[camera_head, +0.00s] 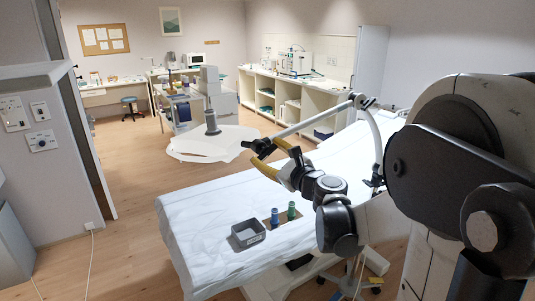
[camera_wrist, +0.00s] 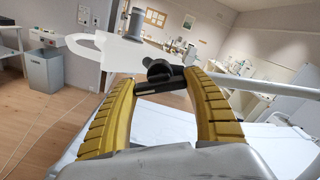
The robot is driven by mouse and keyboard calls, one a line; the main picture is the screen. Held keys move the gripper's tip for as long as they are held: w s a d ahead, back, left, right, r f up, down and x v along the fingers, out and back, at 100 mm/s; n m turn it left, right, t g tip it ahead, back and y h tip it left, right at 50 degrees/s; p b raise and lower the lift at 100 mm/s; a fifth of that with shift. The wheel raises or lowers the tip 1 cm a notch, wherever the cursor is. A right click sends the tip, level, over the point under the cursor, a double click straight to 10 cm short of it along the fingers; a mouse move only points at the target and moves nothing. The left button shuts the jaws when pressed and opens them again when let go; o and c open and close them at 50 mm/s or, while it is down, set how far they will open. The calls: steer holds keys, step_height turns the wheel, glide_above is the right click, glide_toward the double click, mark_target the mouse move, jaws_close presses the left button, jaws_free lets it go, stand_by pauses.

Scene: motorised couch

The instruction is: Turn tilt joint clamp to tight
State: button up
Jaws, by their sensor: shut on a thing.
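The tilt joint clamp (camera_wrist: 160,70) is a small black knob and block in the wrist view, at the end of a grey tube arm. In the head view it shows as a small dark joint (camera_head: 262,146) at the tube's left end, above the couch. My gripper (camera_wrist: 163,84) has two curved yellow fingers, one on each side of the black clamp part, and is shut on it. It also shows in the head view (camera_head: 264,155), at the joint. The fingertips partly hide the clamp, and its setting cannot be read.
The grey tube arm (camera_head: 315,122) runs right from the joint to an upright post. Below is the white-covered couch (camera_head: 205,215), with a grey tray (camera_head: 248,234), a blue bottle (camera_head: 275,216) and a green bottle (camera_head: 291,209). A white flat panel (camera_head: 212,142) lies behind the joint.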

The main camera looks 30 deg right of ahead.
steer(key=shift+n, duration=0.3)
steer(key=n, duration=0.4)
steer(key=shift+n+b, duration=0.3)
steer(key=shift+n, duration=1.9)
steer(key=o, duration=1.2)
steer(key=shift+s, duration=0.1)
